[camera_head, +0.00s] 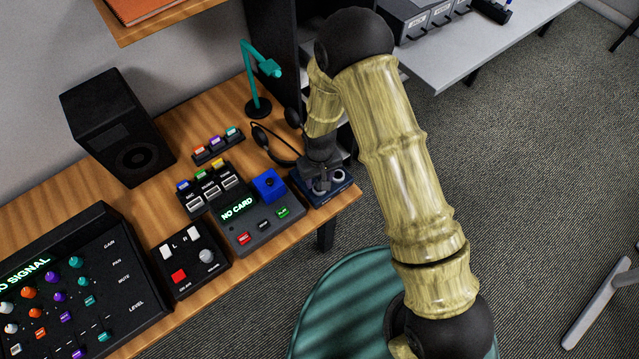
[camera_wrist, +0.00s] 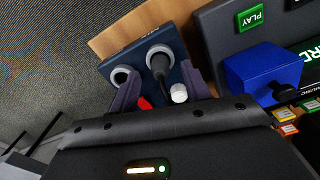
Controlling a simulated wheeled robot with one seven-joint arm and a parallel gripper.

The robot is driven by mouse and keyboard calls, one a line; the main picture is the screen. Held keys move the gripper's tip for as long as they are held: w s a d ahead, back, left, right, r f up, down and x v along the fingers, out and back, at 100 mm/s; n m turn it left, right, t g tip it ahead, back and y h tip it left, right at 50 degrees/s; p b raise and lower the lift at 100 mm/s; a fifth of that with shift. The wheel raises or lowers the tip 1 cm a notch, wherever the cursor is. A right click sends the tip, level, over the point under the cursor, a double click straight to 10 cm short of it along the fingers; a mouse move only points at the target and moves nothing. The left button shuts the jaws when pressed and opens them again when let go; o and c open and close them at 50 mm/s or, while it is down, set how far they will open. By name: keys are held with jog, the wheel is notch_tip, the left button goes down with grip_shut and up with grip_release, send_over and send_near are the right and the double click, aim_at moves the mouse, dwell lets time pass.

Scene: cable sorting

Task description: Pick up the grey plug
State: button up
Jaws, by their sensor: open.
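My gripper (camera_wrist: 160,74) is open over a dark blue box (camera_wrist: 118,58) with two grey ring sockets. Its fingers stand apart on either side of a dark grey plug-like piece (camera_wrist: 159,64) at the right-hand ring. A white cylinder (camera_wrist: 179,93) and a red piece (camera_wrist: 143,103) show between the fingers, close to the gripper body. I cannot tell which of these is the grey plug. In the head view my gripper (camera_head: 321,182) is over the same blue box (camera_head: 341,188) at the desk's right end and hides part of it.
A card reader reading NO CARD (camera_head: 236,208) with a blue block (camera_head: 268,184) stands just left of the box. A teal lamp (camera_head: 258,105) and black headphones (camera_head: 262,137) are behind. A speaker (camera_head: 117,125) and mixer (camera_head: 100,235) fill the left. The desk edge is close by.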

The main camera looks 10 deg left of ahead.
jog(key=shift+f, duration=0.4)
jog(key=shift+c, duration=0.4)
grip_shut()
